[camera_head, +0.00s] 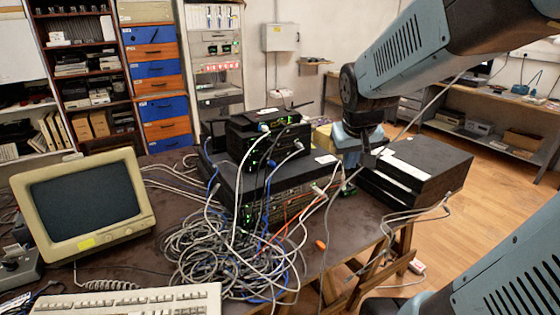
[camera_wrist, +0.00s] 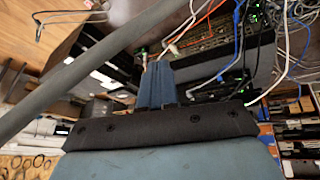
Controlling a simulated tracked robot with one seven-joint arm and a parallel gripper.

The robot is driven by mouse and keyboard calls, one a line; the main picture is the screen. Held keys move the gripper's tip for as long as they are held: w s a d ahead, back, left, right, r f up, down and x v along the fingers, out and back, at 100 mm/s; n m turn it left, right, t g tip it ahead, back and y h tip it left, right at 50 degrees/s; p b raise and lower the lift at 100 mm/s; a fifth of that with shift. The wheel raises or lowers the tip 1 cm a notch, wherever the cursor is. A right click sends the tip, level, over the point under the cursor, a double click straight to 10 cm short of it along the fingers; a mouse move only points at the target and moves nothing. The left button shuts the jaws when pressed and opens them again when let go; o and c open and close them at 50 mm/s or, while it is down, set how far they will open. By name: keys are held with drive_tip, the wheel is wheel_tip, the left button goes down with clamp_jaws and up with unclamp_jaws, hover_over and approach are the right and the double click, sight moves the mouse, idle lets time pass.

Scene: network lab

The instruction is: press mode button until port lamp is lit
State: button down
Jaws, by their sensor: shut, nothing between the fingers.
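A stack of dark network switches (camera_head: 282,196) stands on the table, with many cables running from its front and small green lights glowing there. Smaller dark units (camera_head: 262,140) with green lights sit on top. I cannot make out the mode button or tell which light is the port lamp. My gripper (camera_head: 364,160) is shut and empty, at the right end of the stack in the head view. In the wrist view its blue fingers (camera_wrist: 156,66) are together, pointing at the switch front (camera_wrist: 212,42), which is partly hidden. I cannot tell whether they touch it.
A tangle of grey and blue cables (camera_head: 225,252) lies before the stack. An old monitor (camera_head: 85,200) and a keyboard (camera_head: 150,301) are at the left. Black boxes (camera_head: 415,170) stand at the right table end. Loose cables hang over the front edge. Wooden floor (camera_head: 490,205) is clear farther right.

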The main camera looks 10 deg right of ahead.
sight(339, 186)
drive_tip(key=w+d+f+m+t+y, duration=0.1)
drive_tip(key=w+d+f, duration=0.4)
drive_tip(key=f, duration=0.4)
drive_tip(key=w+d+f+m+t+y, duration=0.1)
drive_tip(key=w+d+f, duration=0.5)
drive_tip(key=f, duration=0.4)
drive_tip(key=w+d+f+m+t+y, duration=0.1)
drive_tip(key=w+d+f, duration=0.5)
drive_tip(key=f, duration=0.4)
drive_tip(key=shift+w+f+y, duration=0.2)
drive_tip(key=shift+w+y, duration=0.2)
drive_tip(key=shift+w, duration=0.3)
drive_tip(key=shift+w+d+f+m+t, duration=0.35)
drive_tip(key=shift+d+m+t, duration=0.05)
drive_tip(key=shift+d+m, duration=0.25)
drive_tip(key=shift+w+a, duration=0.5)
drive_tip(key=shift+w, duration=0.9)
drive_tip(key=shift+w+a, duration=0.5)
drive_tip(key=shift+w, duration=0.85)
drive_tip(key=shift+w+a, duration=0.5)
drive_tip(key=shift+w, duration=0.9)
drive_tip(key=shift+w, duration=0.15)
drive_tip(key=shift+w+a, duration=0.15)
drive_tip(key=shift+w, duration=0.1)
